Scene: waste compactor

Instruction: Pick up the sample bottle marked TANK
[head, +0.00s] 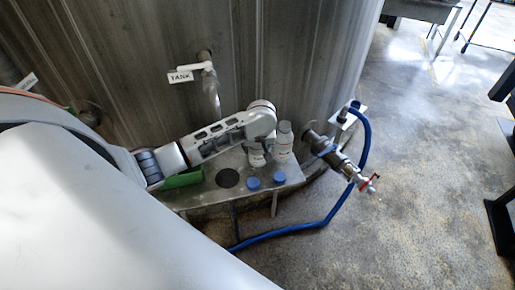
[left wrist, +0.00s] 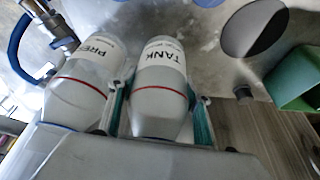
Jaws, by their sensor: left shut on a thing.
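The sample bottle marked TANK (left wrist: 160,85) is white with a red line around it. In the left wrist view it sits between the two fingers of my left gripper (left wrist: 160,106), which is shut on it. A second white bottle, with a label starting "PRE" (left wrist: 78,85), stands close beside it, outside the fingers. In the head view the TANK bottle (head: 257,157) is partly hidden by my left gripper (head: 258,143), and the other bottle (head: 284,140) stands to its right. Both are at the metal shelf (head: 205,196). I cannot tell whether the TANK bottle touches the shelf.
Two blue caps (head: 253,183) lie on the shelf beside a dark round hole (head: 228,178). A green box (head: 184,179) is at the left. Behind stands the steel tank (head: 140,50) with a TANK-tagged tap (head: 208,70). A valve (head: 345,168) and blue hose (head: 366,140) are at the right.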

